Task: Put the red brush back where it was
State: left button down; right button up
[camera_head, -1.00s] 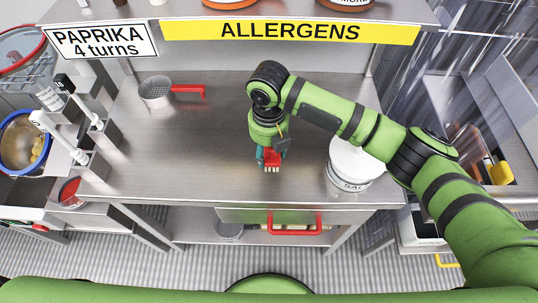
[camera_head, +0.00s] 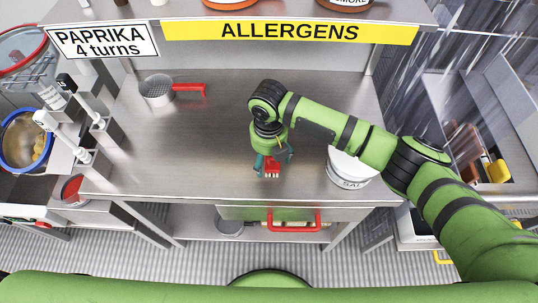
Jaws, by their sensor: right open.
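The red brush (camera_head: 272,172) is on the steel table (camera_head: 200,135) near its front edge, with its pale bristle end toward me. My right gripper (camera_head: 272,164) is right over the brush, with its teal fingers spread on either side of it. The gripper hides the back part of the brush, and I cannot tell whether a finger touches it. My left gripper does not show.
A white tub (camera_head: 352,166) stands just right of my right arm's wrist. Levers (camera_head: 78,153) stand along the left side. A drawer with a red handle (camera_head: 292,226) is below the table's front edge.

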jog(key=shift+r, duration=0.1)
notch_tip(320, 180, up, 11)
jog(key=b, duration=0.3)
jog(key=shift+r, duration=0.6)
